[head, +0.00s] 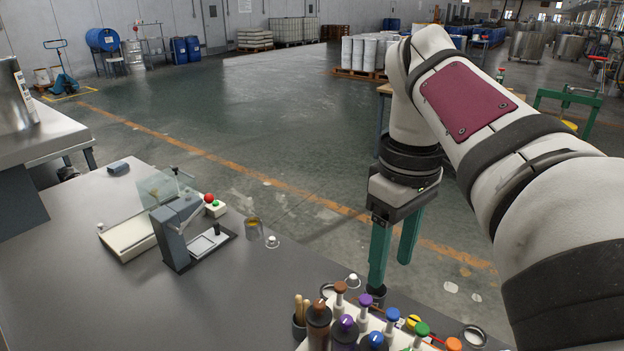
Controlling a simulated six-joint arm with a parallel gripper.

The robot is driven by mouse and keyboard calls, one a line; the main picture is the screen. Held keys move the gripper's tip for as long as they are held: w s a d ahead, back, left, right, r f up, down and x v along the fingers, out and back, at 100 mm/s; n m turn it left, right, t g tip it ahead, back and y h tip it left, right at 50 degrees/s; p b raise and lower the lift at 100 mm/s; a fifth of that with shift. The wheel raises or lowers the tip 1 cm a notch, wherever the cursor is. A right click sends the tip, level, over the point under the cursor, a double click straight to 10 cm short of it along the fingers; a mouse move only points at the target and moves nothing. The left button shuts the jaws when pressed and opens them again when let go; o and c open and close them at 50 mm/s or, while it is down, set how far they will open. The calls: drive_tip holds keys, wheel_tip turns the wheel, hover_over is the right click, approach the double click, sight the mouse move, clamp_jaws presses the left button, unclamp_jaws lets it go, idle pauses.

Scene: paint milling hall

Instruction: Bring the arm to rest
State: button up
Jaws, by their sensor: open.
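My gripper (391,274) is in the right half of the head view, at the end of my white and black arm. Its two green fingers point down and stand apart, with only floor showing between them. It is open and empty. The fingertips appear near the far edge of the grey table (110,290), just behind the group of capped bottles. The left fingertip overlaps the small items there in the picture, and I cannot tell how high it is above them.
Bottles with coloured caps (346,328) crowd the table's front right. The table's front left is clear. White drums (362,52) stand far behind.

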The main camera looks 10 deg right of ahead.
drive_tip(key=s+a+f+m+y, duration=0.1)
drive_tip(key=s+a+f+m, duration=0.5)
drive_tip(key=s+f, duration=0.5)
drive_tip(key=shift+s+a+m, duration=0.4)
drive_tip(key=shift+m, duration=0.2)
drive_tip(key=o, duration=0.3)
drive_tip(key=s+f+m, duration=0.1)
drive_tip(key=s+f, duration=0.1)
drive_tip(key=s+a+f+m, duration=0.1)
drive_tip(key=s+f, duration=0.1)
drive_tip(key=s+a+f+m, duration=0.1)
drive_tip(key=s+f+m, duration=0.1)
drive_tip(key=shift+a+f+y, duration=0.2)
drive_tip(key=shift+f+y, duration=0.15)
drive_tip(key=shift+y, duration=0.05)
drive_tip(key=shift+o, duration=1.9)
drive_tip(key=w+d+r+m+h, duration=0.1)
drive_tip(key=w+d+r+m, duration=0.5)
drive_tip(key=w+r+m, duration=0.2)
wheel_tip(320, 180, up, 3)
drive_tip(key=shift+w+m, duration=0.3)
drive_tip(key=shift+m, duration=0.7)
drive_tip(key=w+d+r+m, duration=0.5)
drive_tip(key=d+r+m, duration=0.2)
drive_tip(key=r+m, duration=0.3)
wheel_tip(320, 180, down, 10)
drive_tip(key=m, duration=0.1)
drive_tip(key=shift+w+m+h, duration=0.25)
drive_tip(key=shift+m+h, duration=0.15)
drive_tip(key=shift+d, duration=0.1)
